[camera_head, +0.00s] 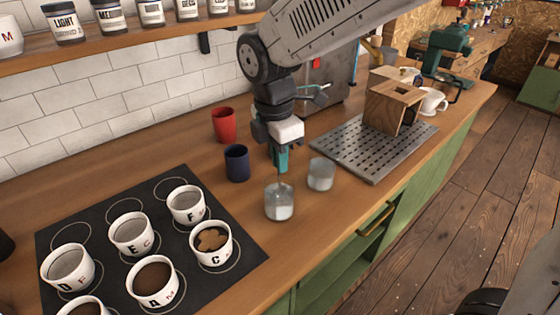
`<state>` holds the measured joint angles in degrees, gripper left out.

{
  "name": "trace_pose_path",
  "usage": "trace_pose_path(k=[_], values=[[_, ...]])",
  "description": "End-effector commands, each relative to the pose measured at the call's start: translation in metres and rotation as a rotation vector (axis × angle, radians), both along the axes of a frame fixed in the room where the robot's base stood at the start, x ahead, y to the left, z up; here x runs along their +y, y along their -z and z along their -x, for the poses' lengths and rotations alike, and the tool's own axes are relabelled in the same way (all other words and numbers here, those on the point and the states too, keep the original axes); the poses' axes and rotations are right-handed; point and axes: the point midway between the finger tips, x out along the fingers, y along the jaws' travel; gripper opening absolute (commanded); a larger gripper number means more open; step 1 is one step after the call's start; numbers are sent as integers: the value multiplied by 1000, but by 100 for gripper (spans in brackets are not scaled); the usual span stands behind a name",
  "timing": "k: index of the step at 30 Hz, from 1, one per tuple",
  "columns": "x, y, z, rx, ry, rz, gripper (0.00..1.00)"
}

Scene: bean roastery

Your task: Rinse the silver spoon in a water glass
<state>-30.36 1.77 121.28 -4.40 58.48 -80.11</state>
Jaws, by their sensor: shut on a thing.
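My gripper (281,164) points down over the counter, its teal fingers shut on the silver spoon (280,182). Only a short, thin bit of the spoon shows below the fingers, and it runs down to the front water glass (279,205). The spoon's lower end seems to be inside this glass, but I cannot make out the bowl or how deep it is. The glass is clear, upright and holds pale, cloudy-looking contents. A second similar glass (321,175) stands just behind it to the right, apart from the gripper.
A navy cup (237,164) and a red cup (224,126) stand left of my gripper. A black mat (215,267) with several white lettered cups lies front left. A metal drip tray (346,152) with a wooden stand (390,106) is at right. The counter's front edge is near the glasses.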

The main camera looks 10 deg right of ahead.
Motion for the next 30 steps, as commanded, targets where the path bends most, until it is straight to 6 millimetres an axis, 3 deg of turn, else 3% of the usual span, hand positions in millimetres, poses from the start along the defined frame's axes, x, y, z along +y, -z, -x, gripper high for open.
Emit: trace_pose_path(k=[24, 30], values=[[0, -66, 0, -2, 0, -1, 0], [0, -73, 0, -1, 0, 0, 0]])
